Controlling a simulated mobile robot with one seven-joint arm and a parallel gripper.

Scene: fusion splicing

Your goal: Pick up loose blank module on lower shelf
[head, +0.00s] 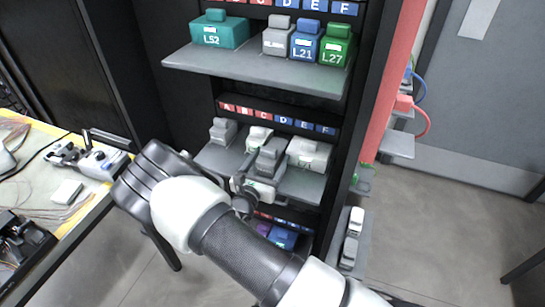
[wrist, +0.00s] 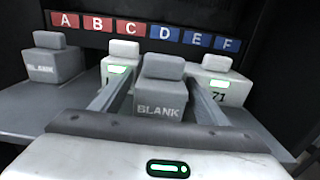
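A dark grey blank module (wrist: 160,95) stands upright in the middle of the wrist view, labelled BLANK. In the head view this module (head: 269,157) is at the front of the lower shelf (head: 215,158). My gripper (wrist: 160,78) has one finger on each side of it, with the fingertips close to its sides. I cannot tell whether the fingers touch it. The module's lower part is hidden behind my gripper body in the head view, so whether it rests on the shelf is unclear. Another grey blank module (wrist: 55,62) stands at the shelf's left.
White modules stand close on either side, one at the left (wrist: 120,58) and one at the right (wrist: 220,82). A red and blue letter strip (wrist: 145,28) runs behind. The upper shelf (head: 255,70) holds several modules above. A cluttered workbench (head: 60,215) stands at left.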

